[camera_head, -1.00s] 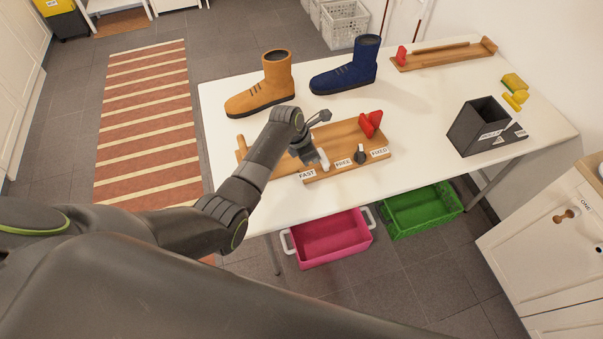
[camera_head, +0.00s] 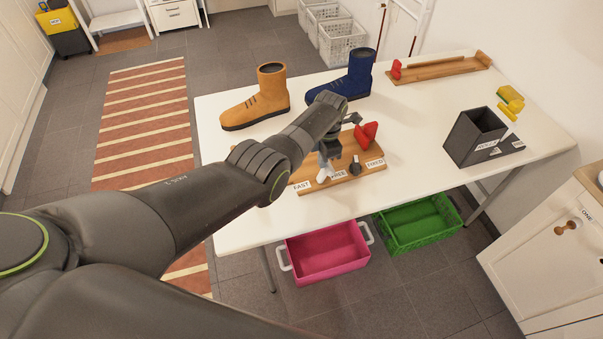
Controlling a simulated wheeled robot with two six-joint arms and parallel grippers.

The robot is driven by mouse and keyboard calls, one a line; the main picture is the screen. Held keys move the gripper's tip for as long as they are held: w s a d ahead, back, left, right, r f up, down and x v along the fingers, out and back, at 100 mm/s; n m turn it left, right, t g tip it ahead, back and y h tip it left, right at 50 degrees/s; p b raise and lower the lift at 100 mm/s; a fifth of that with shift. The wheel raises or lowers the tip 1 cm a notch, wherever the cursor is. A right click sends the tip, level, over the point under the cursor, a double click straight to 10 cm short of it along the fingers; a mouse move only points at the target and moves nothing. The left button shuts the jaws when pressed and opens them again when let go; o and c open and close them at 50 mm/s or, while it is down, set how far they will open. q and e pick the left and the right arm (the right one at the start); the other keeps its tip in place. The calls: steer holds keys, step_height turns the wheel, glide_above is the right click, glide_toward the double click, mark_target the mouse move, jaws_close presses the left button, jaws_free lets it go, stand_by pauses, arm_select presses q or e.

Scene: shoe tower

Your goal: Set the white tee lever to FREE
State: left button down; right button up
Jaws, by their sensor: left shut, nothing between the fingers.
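The wooden board (camera_head: 309,185) on the table carries the labels FAST (camera_head: 301,186), FREE (camera_head: 338,174) and FIXED (camera_head: 375,163). The white tee lever (camera_head: 326,175) shows between FAST and FREE, nearer the FREE label. Its upper part is partly hidden by my gripper. My left gripper (camera_head: 326,158) is shut and empty, pointing down right at the white lever; I cannot tell whether it touches it. A dark knob (camera_head: 355,169) sits between FREE and FIXED. My right gripper is out of view.
A red block (camera_head: 366,134) stands at the board's back right. An orange boot (camera_head: 258,105) and a blue boot (camera_head: 346,82) stand behind. A dark box (camera_head: 474,137) is at the right. Pink (camera_head: 326,262) and green (camera_head: 418,235) crates sit below the table.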

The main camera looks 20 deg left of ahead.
arm_select(q)
steer(key=shift+w+d+b, duration=0.35)
steer(key=shift+d, duration=0.3)
stand_by(0.3)
